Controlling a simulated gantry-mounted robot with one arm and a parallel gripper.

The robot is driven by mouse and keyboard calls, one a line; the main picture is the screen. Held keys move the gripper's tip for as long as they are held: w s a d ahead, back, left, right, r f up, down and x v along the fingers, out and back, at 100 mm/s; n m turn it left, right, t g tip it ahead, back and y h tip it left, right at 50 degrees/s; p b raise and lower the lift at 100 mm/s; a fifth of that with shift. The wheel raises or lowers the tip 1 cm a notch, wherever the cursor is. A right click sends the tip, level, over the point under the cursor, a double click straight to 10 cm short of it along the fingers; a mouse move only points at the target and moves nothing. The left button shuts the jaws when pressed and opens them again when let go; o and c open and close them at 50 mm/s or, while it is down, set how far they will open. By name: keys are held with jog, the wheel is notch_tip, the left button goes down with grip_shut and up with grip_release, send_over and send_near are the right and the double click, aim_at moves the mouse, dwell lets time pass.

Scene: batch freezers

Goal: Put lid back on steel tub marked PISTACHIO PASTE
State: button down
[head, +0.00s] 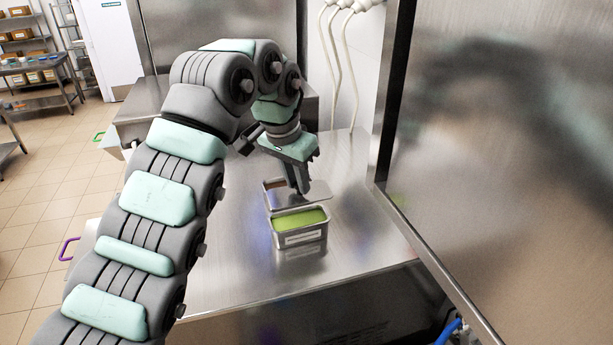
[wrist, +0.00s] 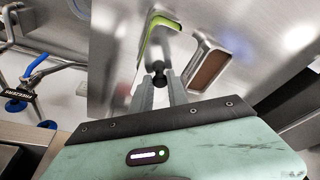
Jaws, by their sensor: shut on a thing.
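A steel tub of green paste (head: 300,238) stands open on the steel counter. Its front label is too small to read. In the wrist view its green contents (wrist: 150,45) show along one side of a shiny steel lid (wrist: 168,48). My gripper (head: 303,191) points down just behind the green tub in the head view. In the wrist view my gripper (wrist: 160,86) is shut on the lid's dark knob (wrist: 158,76). The lid overlaps the tub from this angle; I cannot tell whether they touch. In the head view my fingers partly hide the lid.
A second steel tub with brown contents (wrist: 208,72) stands close beside the green one; it also shows in the head view (head: 278,187). A steel panel (head: 500,150) rises at the right. The counter (head: 235,265) is clear to the front left.

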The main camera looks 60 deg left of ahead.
aim_at(295, 197)
jog(key=shift+f+b, duration=2.8)
jog(key=shift+f, duration=0.2)
jog(key=shift+s, duration=0.15)
jog(key=shift+f, duration=0.15)
jog(key=c, duration=1.2)
grip_release()
jog(key=shift+o, duration=0.2)
jog(key=o, duration=0.4)
jog(key=shift+o, duration=0.2)
